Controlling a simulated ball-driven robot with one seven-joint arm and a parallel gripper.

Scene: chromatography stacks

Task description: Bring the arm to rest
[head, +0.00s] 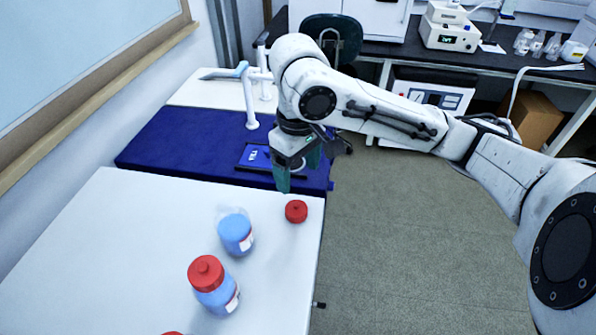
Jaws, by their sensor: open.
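My arm reaches in from the right of the head view and bends down at its far end. My gripper (298,178) hangs with its green fingers pointing down, above the far right corner of the white table (130,235). It is open, and nothing shows between the fingers. A loose red cap (296,211) lies on the table just below and in front of the gripper, apart from it. A blue bottle without a red cap (236,233) stands left of the cap. A blue bottle (213,290) with a red cap (206,272) stands nearer.
A blue-covered surface (180,145) with a dark tablet-like item (256,157) lies behind the table. A white tap-like fixture (250,95) and a dark chair (335,35) stand farther back. Another red cap (172,333) is cut off at the bottom edge. Open floor (400,240) lies right.

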